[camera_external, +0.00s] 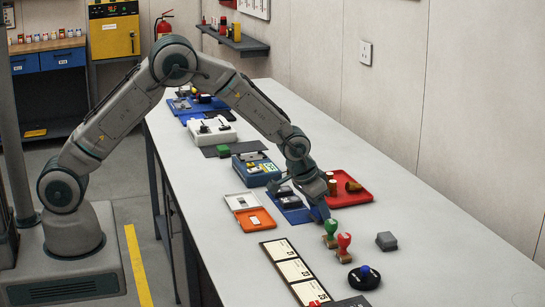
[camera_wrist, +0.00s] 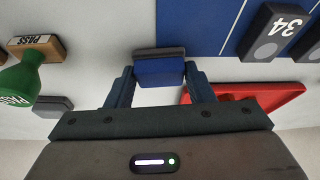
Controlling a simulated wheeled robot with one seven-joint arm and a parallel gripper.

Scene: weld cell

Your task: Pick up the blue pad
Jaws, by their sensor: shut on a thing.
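The blue pad (camera_wrist: 160,72) is a small blue block with a dark grey top edge. In the wrist view it sits between the two fingertips of my gripper (camera_wrist: 161,76), which is shut on it. In the external view my gripper (camera_external: 320,212) is low over the table, just right of the blue board (camera_external: 293,213) and behind the green stamp. The pad is hard to pick out there against the dark fingers. I cannot tell whether it is clear of the tabletop.
A green stamp (camera_external: 331,228) and a red stamp (camera_external: 344,242) stand close by. A grey block (camera_external: 386,241) and a black round item (camera_external: 364,279) are to the right. A red tray (camera_external: 358,198) lies behind my gripper. The table's right side is clear.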

